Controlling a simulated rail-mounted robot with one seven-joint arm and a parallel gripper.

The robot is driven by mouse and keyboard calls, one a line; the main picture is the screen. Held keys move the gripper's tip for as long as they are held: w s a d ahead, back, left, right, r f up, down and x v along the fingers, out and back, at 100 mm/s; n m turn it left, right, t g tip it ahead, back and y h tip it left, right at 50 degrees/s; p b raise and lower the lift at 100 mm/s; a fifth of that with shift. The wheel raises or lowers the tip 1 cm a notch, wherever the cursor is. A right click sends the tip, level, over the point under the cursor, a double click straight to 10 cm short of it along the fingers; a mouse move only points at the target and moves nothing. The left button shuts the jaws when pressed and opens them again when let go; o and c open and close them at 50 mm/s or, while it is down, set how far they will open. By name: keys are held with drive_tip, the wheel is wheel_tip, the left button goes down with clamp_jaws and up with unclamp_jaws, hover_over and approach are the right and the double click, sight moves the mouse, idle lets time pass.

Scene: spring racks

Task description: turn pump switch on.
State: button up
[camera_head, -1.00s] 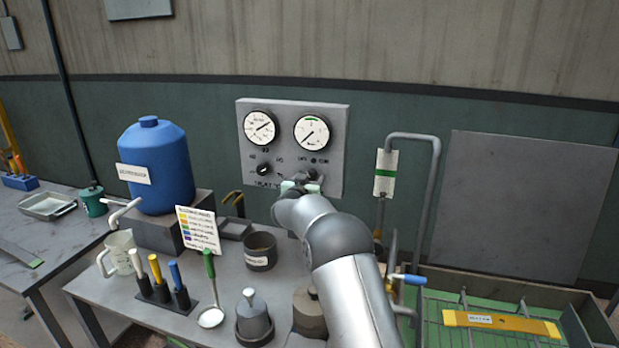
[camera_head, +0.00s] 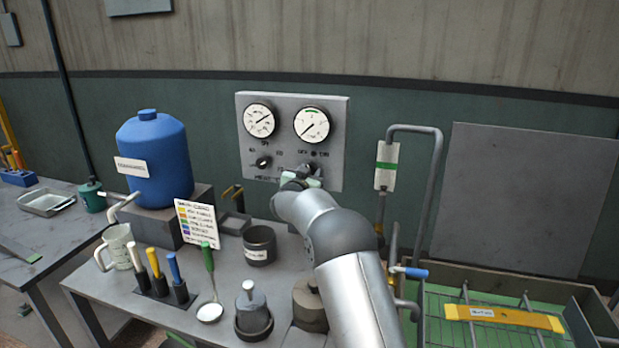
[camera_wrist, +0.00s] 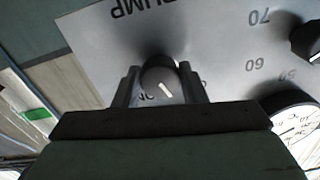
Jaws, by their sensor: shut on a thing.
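The pump switch is a round dark knob (camera_wrist: 157,74) with a white pointer mark, under the PUMP lettering on the grey panel (camera_head: 334,130). In the wrist view the panel lettering appears upside down, and the mark slants between the partly hidden ON lettering and another hidden label. My gripper (camera_head: 303,180) is at the panel's lower right, with one finger on each side of the knob, shut on it. In the head view the knob is mostly hidden by my gripper.
A second knob (camera_head: 264,162) with a number scale sits left of the pump switch. Two gauges (camera_head: 259,121) are above. A bent pipe (camera_head: 436,180) stands to the right. A blue tank (camera_head: 155,160), a dark pot (camera_head: 259,246) and handled tools (camera_head: 160,275) stand on the bench.

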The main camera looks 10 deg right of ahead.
drive_tip(key=shift+a+m+b, duration=0.1)
drive_tip(key=shift+m+b, duration=3.65)
drive_tip(key=shift+m, duration=1.25)
drive_tip(key=o, duration=1)
drive_tip(key=b+v, duration=0.4)
drive_tip(key=v, duration=1.3)
drive_tip(key=shift+s+a, duration=0.15)
